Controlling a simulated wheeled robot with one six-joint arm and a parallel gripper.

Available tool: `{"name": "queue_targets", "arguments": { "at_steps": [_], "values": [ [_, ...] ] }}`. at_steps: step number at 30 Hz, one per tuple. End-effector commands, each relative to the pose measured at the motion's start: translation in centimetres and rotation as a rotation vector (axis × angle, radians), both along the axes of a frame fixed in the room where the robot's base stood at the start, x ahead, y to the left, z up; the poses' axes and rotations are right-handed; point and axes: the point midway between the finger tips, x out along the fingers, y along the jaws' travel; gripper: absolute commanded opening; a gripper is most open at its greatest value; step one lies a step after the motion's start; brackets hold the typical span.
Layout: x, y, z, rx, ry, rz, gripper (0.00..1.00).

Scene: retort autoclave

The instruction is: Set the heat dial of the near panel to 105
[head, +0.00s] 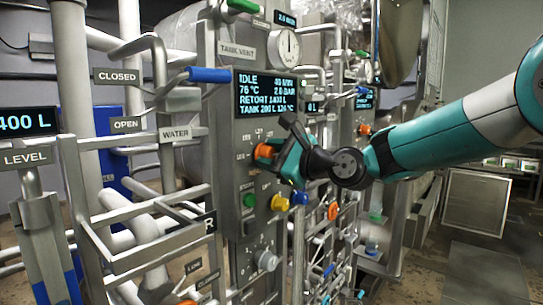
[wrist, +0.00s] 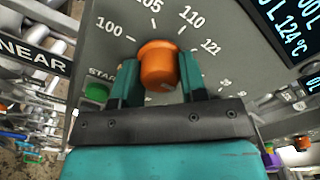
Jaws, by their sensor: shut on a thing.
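The heat dial (wrist: 159,62) is an orange knob on the grey near panel (wrist: 88,45). The marks 100, 105, 110 and 121 arc around it in the wrist view, with 105 above it. Its pointer is not clearly visible, so I cannot tell its setting. My gripper (wrist: 159,80) has one teal finger on each side of the knob and is shut on it. In the head view the dial (head: 264,152) shows just left of my gripper (head: 277,157), on the panel (head: 246,135) below its screen (head: 266,94).
A green button (wrist: 97,92) sits left of the fingers in the wrist view. Below the dial in the head view are a yellow knob (head: 279,202) and a grey knob (head: 268,261). Pipes and a rail frame (head: 130,240) crowd the left. Open floor (head: 480,270) lies at right.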

Motion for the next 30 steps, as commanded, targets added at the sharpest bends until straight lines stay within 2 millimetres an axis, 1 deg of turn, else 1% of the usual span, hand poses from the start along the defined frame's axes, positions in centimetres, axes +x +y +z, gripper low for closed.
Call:
{"name": "queue_targets", "arguments": {
  "at_steps": [5,11,30],
  "values": [
    [-0.03,0.00,-0.16,-0.025,-0.030,0.001,0.15],
    [-0.04,0.02,-0.30,-0.092,-0.120,0.001,0.15],
    [-0.04,0.01,-0.50,-0.457,-0.586,0.001,0.15]
  ]
}}
